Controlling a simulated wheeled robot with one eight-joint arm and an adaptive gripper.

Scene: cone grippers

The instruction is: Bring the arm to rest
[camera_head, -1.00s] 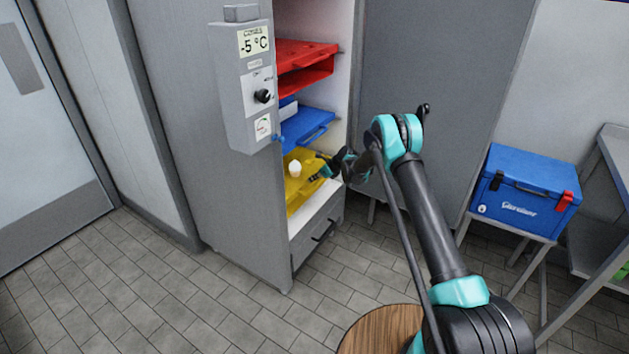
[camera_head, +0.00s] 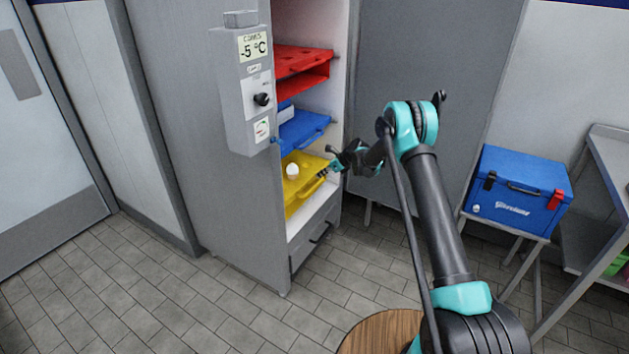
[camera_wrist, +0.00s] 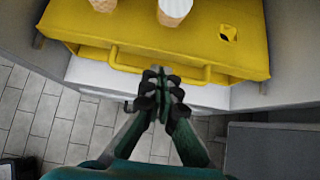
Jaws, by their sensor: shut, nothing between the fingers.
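My gripper (camera_head: 323,174) is at the front edge of the yellow tray (camera_head: 298,190) in the open cabinet, on the right side in the head view. In the wrist view my gripper (camera_wrist: 161,92) is shut and empty, its fingers together just in front of the yellow tray's handle (camera_wrist: 190,75). I cannot tell whether it touches the handle. My teal and black arm (camera_head: 435,215) reaches from the lower right, bent at the elbow, toward the cabinet.
A pale cone (camera_wrist: 174,10) stands in the yellow tray, with part of another (camera_wrist: 103,5) beside it. Blue (camera_head: 305,130) and red (camera_head: 303,62) trays sit above. A blue cool box (camera_head: 518,190) stands on a table at right. A round wooden top (camera_head: 385,330) is near my base.

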